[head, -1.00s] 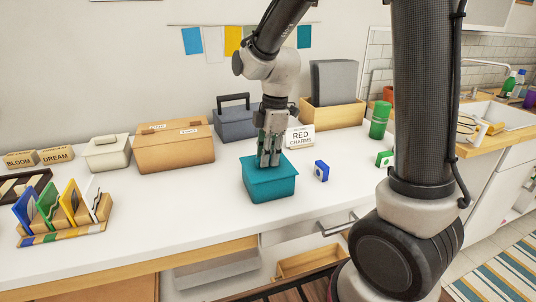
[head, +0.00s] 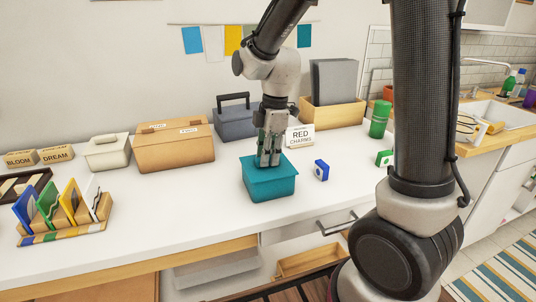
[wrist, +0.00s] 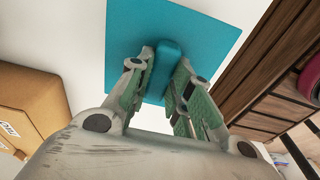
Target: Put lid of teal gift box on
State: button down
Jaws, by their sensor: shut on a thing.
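The teal gift box (head: 270,188) stands on the white counter, with its teal lid (head: 280,172) on top of it in the head view. The lid looks level and seated on the box, though the seam is too small to judge fully. My gripper (head: 268,163) points straight down over the lid and is shut on its handle. In the wrist view the lid (wrist: 190,28) shows as a flat teal sheet with a raised bar handle (wrist: 168,62) between my fingers. The fingers hide part of the handle, and the lid hides the box's inside.
A cardboard box (head: 174,148) and a grey toolbox (head: 235,122) stand behind. A blue block (head: 321,170) lies close on the right, with a green can (head: 380,119) farther off. A rack of coloured cards (head: 65,212) is on the left. An open drawer (head: 310,259) is below.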

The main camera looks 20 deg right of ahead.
jog(key=shift+f, duration=0.1)
jog(key=c, duration=0.7)
grip_release()
jog(key=shift+c, duration=0.2)
jog(key=shift+r, duration=3.5)
